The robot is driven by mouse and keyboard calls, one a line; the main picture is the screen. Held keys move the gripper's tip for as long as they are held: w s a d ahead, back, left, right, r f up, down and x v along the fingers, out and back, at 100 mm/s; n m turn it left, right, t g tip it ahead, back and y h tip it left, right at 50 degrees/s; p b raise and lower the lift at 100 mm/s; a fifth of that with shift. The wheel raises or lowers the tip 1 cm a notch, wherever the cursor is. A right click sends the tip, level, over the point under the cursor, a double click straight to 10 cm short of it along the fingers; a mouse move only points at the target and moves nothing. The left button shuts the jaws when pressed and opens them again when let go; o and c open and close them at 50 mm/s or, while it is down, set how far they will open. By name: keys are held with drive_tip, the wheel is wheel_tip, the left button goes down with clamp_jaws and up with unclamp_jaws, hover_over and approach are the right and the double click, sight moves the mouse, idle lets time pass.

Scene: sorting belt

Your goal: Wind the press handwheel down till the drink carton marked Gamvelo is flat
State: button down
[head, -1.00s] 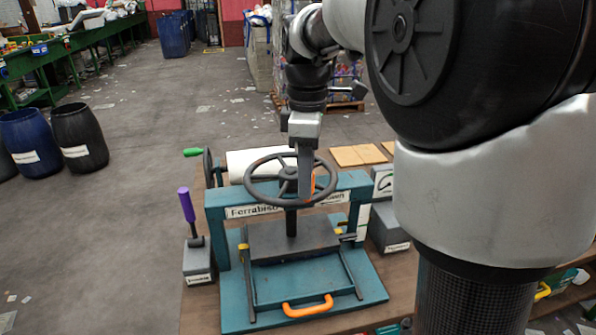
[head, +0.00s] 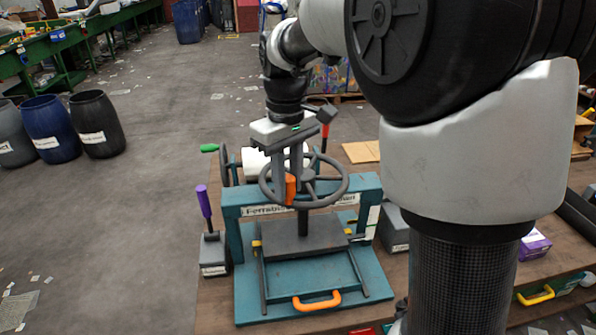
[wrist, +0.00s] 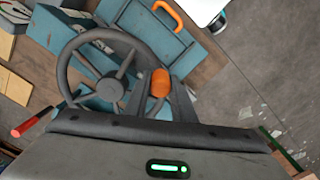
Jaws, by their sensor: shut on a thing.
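The press (head: 371,205) is a teal frame with a dark handwheel (head: 341,196) on a vertical screw above its crossbeam. A dark grey press plate (head: 300,238) hangs below the beam, over the teal base. My gripper (head: 290,188) points down at the wheel's left front and is shut on its orange knob (head: 291,190). The wrist view shows the orange knob (wrist: 160,83) between my fingers, with the wheel rim (wrist: 62,65) to its left. No drink carton shows in either view; the space under the plate is hidden.
An orange handle (head: 317,302) sits at the front of the press base. A purple-handled lever (head: 204,202) stands to the left, and a green-handled crank wheel (head: 209,148) behind it. A grey box (head: 394,231) is at the right. Barrels (head: 97,125) stand on the floor.

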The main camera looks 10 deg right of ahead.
drive_tip(key=a+m+p, duration=0.1)
drive_tip(key=w+a+m+p, duration=0.1)
drive_tip(key=m, duration=0.1)
drive_tip(key=shift+w+a+r, duration=0.15)
drive_tip(key=shift+w+r, duration=0.05)
drive_tip(key=shift+w, duration=0.1)
drive_tip(key=w+a+m+p, duration=0.1)
drive_tip(key=w+m+p, duration=0.1)
drive_tip(key=m, duration=0.1)
drive_tip(key=shift+w+a+m, duration=0.3)
drive_tip(key=shift+a, duration=0.1)
drive_tip(key=w+m+p, duration=0.2)
drive_tip(key=m, duration=0.1)
drive_tip(key=shift+w+a, duration=0.35)
drive_tip(key=shift+a, duration=0.05)
drive_tip(key=shift+w+f+m+p, duration=0.1)
drive_tip(key=shift+w+m+p, duration=0.95)
drive_tip(key=shift+m, duration=0.35)
drive_tip(key=shift+w, duration=0.1)
drive_tip(key=c, duration=1.5)
unclamp_jaws()
wheel_tip(320, 180, up, 17)
drive_tip(key=shift+r+p, duration=0.15)
drive_tip(key=shift+p, duration=0.15)
